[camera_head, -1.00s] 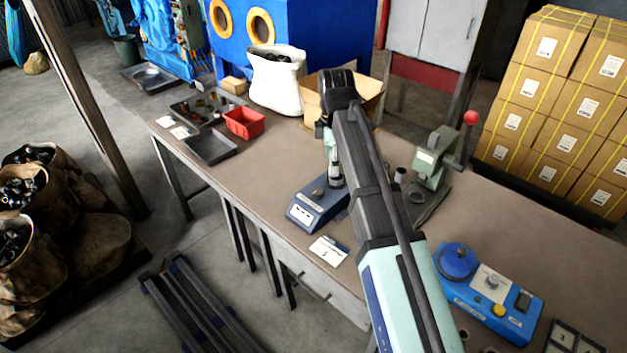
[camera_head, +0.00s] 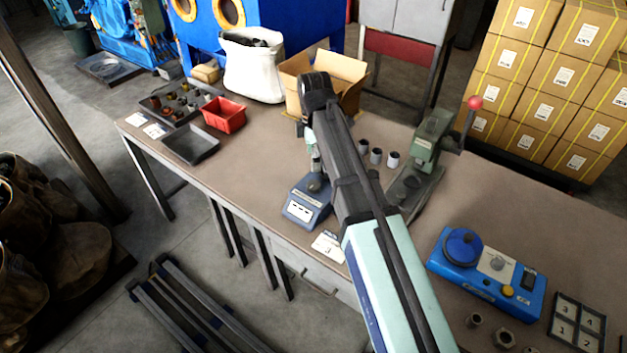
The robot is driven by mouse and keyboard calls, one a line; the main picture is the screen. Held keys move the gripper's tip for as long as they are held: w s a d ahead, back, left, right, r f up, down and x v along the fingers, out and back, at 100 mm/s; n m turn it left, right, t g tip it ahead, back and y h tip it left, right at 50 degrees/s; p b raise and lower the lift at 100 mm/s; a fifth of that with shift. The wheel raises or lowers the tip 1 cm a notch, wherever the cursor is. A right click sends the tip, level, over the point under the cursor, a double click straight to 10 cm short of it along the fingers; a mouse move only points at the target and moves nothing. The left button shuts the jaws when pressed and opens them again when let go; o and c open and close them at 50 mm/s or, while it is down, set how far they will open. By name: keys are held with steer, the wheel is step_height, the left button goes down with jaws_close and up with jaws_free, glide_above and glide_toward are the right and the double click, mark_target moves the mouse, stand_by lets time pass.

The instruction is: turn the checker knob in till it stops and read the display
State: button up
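A small dark-blue device (camera_head: 303,208) stands at the bench's front edge, with a pale panel on its front whose marks are too small to read. A small grey round part (camera_head: 315,186) sits on its top. My gripper (camera_head: 314,168) points down just above that part; my arm partly hides it. I cannot tell whether its fingers touch anything or how far apart they are. I cannot tell which device is the checker.
A card (camera_head: 328,246) lies at the front edge. A red bin (camera_head: 223,115), grey tray (camera_head: 190,145) and open carton (camera_head: 350,75) are behind. The bench left of the device is clear.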

mark_target(314, 184)
step_height(314, 184, down, 11)
steer(key=shift+p, duration=0.95)
steer(key=c, duration=1.2)
